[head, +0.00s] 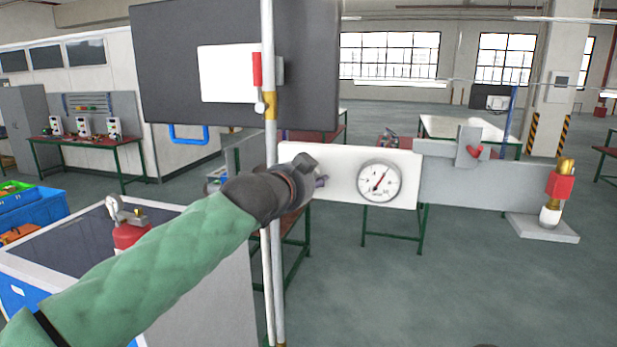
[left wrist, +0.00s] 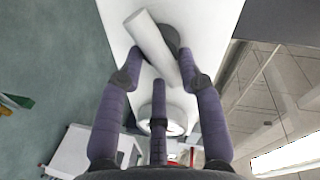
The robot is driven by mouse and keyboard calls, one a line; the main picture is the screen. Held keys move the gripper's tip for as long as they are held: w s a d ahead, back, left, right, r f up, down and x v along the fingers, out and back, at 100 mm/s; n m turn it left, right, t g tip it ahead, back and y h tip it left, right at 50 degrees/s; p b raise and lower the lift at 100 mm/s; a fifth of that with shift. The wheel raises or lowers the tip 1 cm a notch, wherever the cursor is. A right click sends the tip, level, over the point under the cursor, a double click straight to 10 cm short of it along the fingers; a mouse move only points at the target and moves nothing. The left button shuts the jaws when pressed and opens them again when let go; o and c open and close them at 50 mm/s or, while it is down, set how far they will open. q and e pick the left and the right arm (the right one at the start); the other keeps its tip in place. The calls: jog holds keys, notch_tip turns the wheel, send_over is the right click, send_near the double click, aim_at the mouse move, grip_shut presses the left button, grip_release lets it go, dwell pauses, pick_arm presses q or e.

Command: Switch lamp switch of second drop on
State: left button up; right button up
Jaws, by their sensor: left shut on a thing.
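A white panel (head: 340,160) with a round dial gauge (head: 379,182) stands in the middle of the head view. My left gripper (head: 319,172) is at the panel's left part, left of the gauge, and largely hides what it holds there. In the left wrist view, a light grey switch lever (left wrist: 150,42) on a dark round base (left wrist: 168,35) sticks out from the white panel. The dark fingers of my left gripper (left wrist: 160,66) are shut around the lever, which lies slantwise between them. My right gripper is not in view.
A thin vertical pole (head: 270,190) with a red-handled valve (head: 257,70) stands close to my left arm. A dark board (head: 160,60) is behind it. A grey panel (head: 450,180) with a red knob is to the right. The floor in front right is clear.

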pick_arm(q)
jog(key=shift+s+a+r+m, duration=0.1)
jog(key=shift+r+m, duration=0.4)
jog(key=shift+r, duration=0.1)
jog(key=o, duration=1)
jog(key=shift+d+f, duration=0.15)
jog(key=shift+d, duration=0.05)
jog(key=shift+a+f, duration=0.1)
jog(key=shift+f, duration=0.1)
jog(key=v, duration=1.1)
jog(key=shift+s, duration=0.4)
